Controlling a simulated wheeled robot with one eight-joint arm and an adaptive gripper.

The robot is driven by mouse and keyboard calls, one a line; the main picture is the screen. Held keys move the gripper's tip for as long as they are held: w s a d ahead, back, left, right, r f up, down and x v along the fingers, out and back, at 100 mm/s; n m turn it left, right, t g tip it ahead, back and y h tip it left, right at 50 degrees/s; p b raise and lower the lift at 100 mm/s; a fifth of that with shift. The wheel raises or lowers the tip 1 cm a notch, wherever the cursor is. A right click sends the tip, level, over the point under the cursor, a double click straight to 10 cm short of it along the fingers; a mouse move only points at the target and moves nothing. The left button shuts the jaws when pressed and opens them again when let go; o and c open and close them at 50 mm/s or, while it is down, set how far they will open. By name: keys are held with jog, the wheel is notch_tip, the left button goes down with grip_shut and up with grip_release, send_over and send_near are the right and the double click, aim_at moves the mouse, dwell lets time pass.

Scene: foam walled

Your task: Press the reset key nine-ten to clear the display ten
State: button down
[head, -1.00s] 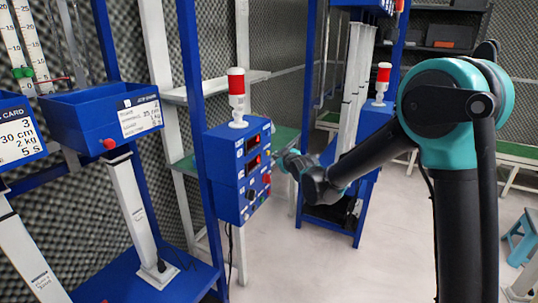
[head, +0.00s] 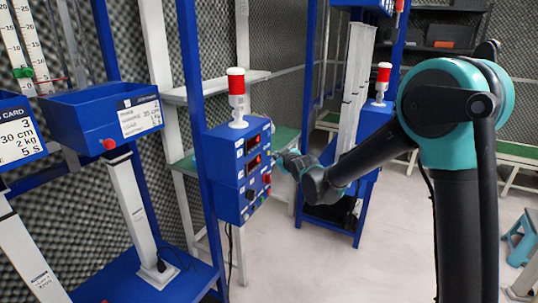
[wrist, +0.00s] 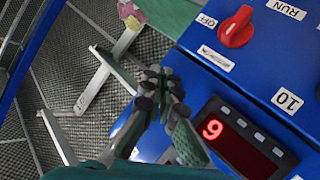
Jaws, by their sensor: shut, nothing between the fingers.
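The blue control box (head: 240,170) stands left of my gripper in the head view, with red-lit displays on its front. In the wrist view, a dark display (wrist: 240,150) shows a red digit 9 at its left end. A row of small grey keys (wrist: 241,123) runs along the display's upper edge; their markings cannot be read. A white label "10" (wrist: 287,100) is beside the display. My gripper (wrist: 167,90) is shut and empty, its fingertips left of the display in the wrist view. In the head view my gripper (head: 280,157) is close to the box front; contact cannot be told.
A red knob (wrist: 236,27) marked OFF and RUN is on the same panel. A red-and-white lamp (head: 237,97) stands on the box. Blue posts (head: 193,90) rise beside it. Another blue station (head: 375,125) is behind. Open floor (head: 400,240) lies to the right.

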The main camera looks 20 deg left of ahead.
jog(key=shift+a, duration=0.4)
jog(key=shift+a, duration=0.5)
dwell(0.7)
jog(key=shift+d, duration=0.9)
jog(key=shift+d, duration=0.1)
jog(key=shift+s+d, duration=0.2)
jog(key=shift+d, duration=2.2)
jog(key=shift+d, duration=0.1)
